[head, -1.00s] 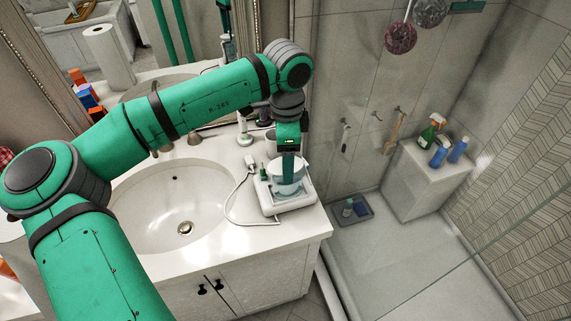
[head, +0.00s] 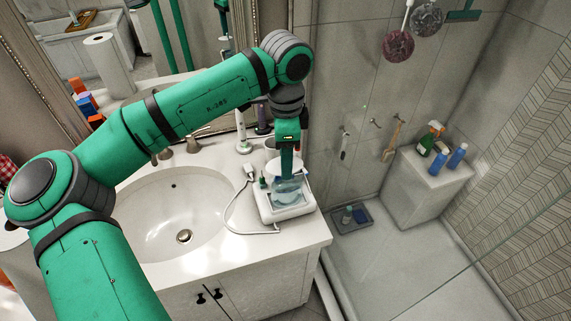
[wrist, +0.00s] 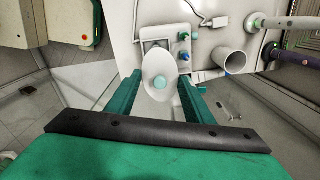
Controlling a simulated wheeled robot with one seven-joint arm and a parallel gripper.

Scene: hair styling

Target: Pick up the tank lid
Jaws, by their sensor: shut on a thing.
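The tank lid shows in the wrist view as a white oval disc (wrist: 158,66) with a small pale teal round spot, between my two green fingers. In the head view, the white lid (head: 275,164) shows at my gripper's fingers, partly hidden by them. My gripper (head: 287,174) points down and is shut on the lid. Below it, the translucent bluish tank (head: 287,192) sits on a white device base (head: 266,208) near the counter's right end. Whether the lid is fully clear of the tank is hard to tell.
A white handle (head: 249,170) with a looping cord lies left of the base, beside small green pieces (head: 263,183). A grey cup (head: 270,143) and a white toothbrush-like item (head: 242,138) stand behind. The sink (head: 160,215) is left; the shower floor (head: 420,265) is right.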

